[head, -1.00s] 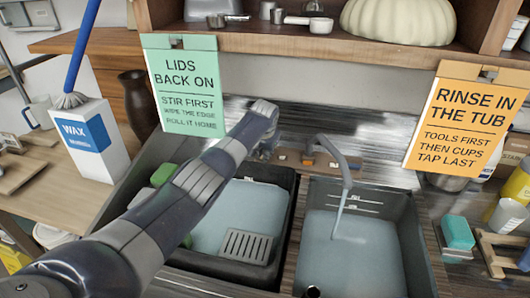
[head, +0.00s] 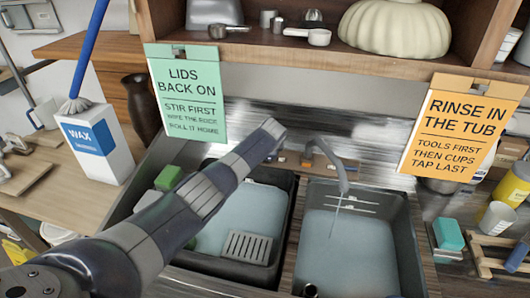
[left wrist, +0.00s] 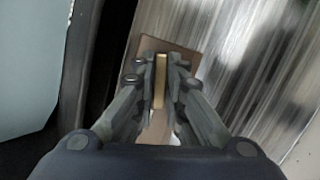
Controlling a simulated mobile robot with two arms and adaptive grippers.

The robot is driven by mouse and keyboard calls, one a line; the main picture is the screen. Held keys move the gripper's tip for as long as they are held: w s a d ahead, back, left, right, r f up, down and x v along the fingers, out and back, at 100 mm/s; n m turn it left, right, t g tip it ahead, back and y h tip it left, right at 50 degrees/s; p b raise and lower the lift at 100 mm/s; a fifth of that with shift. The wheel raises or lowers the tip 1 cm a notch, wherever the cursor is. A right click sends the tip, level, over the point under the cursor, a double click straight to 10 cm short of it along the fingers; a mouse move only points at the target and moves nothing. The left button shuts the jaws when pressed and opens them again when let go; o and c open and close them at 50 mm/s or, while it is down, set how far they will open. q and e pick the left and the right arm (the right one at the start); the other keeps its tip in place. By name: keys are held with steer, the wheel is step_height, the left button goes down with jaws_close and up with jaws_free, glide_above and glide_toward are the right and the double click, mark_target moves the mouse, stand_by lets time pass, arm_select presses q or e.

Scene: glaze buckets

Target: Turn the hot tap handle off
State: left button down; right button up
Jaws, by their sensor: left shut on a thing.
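My left gripper (left wrist: 159,78) is shut on a narrow brass-coloured tap handle (left wrist: 160,88) above a brown wooden block in the left wrist view. In the head view my left forearm reaches up to the tap board (head: 318,163) and hides the fingers. The grey tap spout (head: 341,172) curves over the right tub. A thin stream of water (head: 334,218) falls from it. An orange piece (head: 307,158) shows at the spout's left. I cannot tell which marking, hot or cold, the held handle bears. My right gripper is not in view.
The right tub (head: 408,235) and the left black tub (head: 285,228) hold bluish water. A green sign (head: 188,90) and an orange sign (head: 465,125) hang from the shelf (head: 300,55) close above the tap. A wax box (head: 97,145) stands at left.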

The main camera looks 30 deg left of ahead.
arm_select(q)
steer(key=shift+m+p, duration=0.5)
steer(key=shift+m, duration=1)
steer(key=c, duration=1.7)
jaws_free()
steer(key=shift+o, duration=0.2)
steer(key=shift+r, duration=0.1)
steer(key=shift+s+f+v, duration=0.1)
steer(key=shift+s+v, duration=0.05)
steer(key=shift+v, duration=2.8)
steer(key=shift+s+f+v, duration=0.15)
steer(key=shift+v, duration=2.8)
steer(key=shift+d, duration=0.15)
steer(key=shift+f, duration=0.1)
